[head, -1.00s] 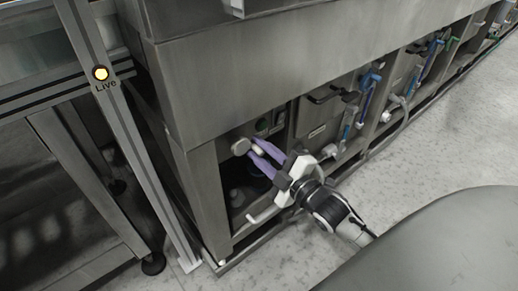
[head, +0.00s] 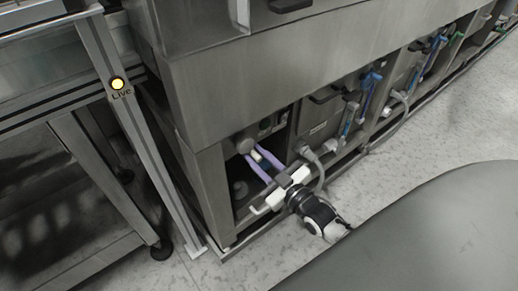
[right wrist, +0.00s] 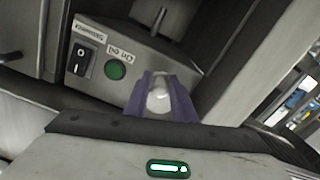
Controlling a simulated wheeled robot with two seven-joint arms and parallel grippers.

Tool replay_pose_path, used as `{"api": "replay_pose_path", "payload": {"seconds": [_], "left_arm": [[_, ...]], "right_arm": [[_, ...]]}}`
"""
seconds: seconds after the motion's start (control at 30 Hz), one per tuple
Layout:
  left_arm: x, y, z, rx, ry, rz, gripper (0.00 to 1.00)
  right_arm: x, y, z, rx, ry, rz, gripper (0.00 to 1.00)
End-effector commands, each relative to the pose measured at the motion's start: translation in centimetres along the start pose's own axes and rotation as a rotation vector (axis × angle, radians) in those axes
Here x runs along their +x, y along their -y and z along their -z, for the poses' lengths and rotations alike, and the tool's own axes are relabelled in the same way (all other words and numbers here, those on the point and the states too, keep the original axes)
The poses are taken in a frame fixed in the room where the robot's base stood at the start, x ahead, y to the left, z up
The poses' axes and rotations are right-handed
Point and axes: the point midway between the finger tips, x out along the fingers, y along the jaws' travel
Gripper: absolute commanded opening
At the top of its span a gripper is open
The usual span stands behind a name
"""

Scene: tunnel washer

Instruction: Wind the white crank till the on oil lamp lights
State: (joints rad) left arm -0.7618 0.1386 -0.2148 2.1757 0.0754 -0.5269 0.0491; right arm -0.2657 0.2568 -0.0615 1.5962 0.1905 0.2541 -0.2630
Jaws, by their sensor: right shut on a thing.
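My right gripper (head: 256,155) reaches into the open bay at the near end of the steel machine. Its purple fingers are shut on the white crank's pale knob (right wrist: 159,98), which sits between them in the right wrist view. The rest of the crank is mostly hidden by the fingers. The on oil lamp (right wrist: 116,69) is a round green lens on a grey box, beside its label, and looks dark and unlit. My left gripper is not in view.
A black rocker switch (right wrist: 82,60) sits beside the lamp. A yellow Live lamp (head: 117,84) glows on the slanted post at left. A grey hose (head: 317,165) hangs right of the gripper. Bare floor (head: 420,145) lies in front of the machine.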

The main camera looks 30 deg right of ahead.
Motion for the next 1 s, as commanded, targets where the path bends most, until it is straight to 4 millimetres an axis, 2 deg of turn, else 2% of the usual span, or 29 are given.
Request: {"api": "replay_pose_path", "payload": {"seconds": [0.03, 0.4, 1.0], "left_arm": [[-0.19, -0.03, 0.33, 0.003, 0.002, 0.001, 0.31], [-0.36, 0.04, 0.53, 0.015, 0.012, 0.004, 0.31], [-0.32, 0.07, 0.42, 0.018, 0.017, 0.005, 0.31]], "right_arm": [[0.10, -0.37, 0.50, 0.038, -0.009, -0.008, 0.01], [0.15, 0.19, 0.32, 0.213, -0.010, -0.009, 0.01], [0.17, 0.27, 0.25, 0.247, -0.011, -0.010, 0.01]]}}
